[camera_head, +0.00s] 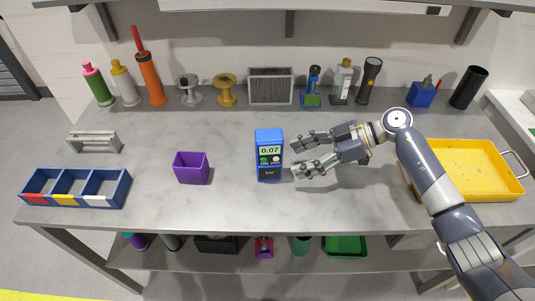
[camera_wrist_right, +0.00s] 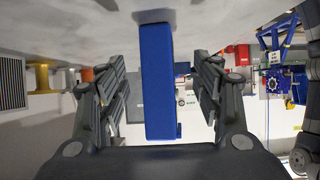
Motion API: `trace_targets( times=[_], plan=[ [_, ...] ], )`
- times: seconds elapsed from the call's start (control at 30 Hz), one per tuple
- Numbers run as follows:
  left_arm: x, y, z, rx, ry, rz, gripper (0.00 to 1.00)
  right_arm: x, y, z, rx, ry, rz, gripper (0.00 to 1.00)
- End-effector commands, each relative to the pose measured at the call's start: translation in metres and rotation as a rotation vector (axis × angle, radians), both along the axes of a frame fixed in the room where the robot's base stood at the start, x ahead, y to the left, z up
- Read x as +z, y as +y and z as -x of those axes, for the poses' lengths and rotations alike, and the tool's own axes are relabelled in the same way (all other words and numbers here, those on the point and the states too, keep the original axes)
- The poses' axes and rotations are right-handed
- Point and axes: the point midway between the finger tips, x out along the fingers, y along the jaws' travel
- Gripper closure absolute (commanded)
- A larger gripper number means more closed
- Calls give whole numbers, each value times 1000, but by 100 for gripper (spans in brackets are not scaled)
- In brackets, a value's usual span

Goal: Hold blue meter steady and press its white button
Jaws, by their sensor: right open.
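The blue meter (camera_head: 269,170) stands upright near the middle of the table in the head view. Its display reads 0.07, and small green and white buttons sit below the display. My right gripper (camera_head: 297,157) is open just to the right of the meter, fingers pointing at it. In the right wrist view the meter's narrow blue side (camera_wrist_right: 157,80) lies between the two open fingers (camera_wrist_right: 160,95), with a gap on each side. My left gripper is not in view.
A purple box (camera_head: 191,170) and a blue divided tray (camera_head: 76,204) stand to the left. A yellow tray (camera_head: 470,197) is at the right. Bottles, spools and tools line the back edge, including a grey framed panel (camera_head: 270,101). The table in front of the meter is clear.

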Motion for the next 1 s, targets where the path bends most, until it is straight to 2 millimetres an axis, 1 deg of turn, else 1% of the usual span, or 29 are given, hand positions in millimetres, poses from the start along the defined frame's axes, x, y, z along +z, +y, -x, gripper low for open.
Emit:
trace_targets(
  times=[0.03, 0.2, 0.3, 0.33, 0.37, 0.5, 0.6, 0.67, 0.77, 1.0],
  plan=[
    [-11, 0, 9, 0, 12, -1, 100, -8, 8, 1, 1, 0, -4, 40],
    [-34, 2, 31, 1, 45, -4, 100, -22, 30, 0, 1, -3, -4, 40],
    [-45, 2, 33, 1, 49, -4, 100, -29, 43, 0, 1, -3, -5, 40],
    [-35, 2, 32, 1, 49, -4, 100, -23, 46, 0, 0, 0, -2, 40],
    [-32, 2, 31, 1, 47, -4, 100, -24, 49, 0, 1, 2, -1, 40],
    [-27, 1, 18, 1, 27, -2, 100, -32, 63, 0, 0, 1, -3, 40],
    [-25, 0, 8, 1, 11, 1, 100, -36, 69, 0, 0, 0, -2, 40],
    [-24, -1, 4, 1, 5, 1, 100, -38, 72, 0, 0, 0, -2, 40],
    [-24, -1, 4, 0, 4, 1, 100, -40, 74, 0, -1, 0, -2, 40],
    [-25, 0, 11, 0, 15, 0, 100, -41, 74, 0, -1, 0, -2, 40]
  ],
)
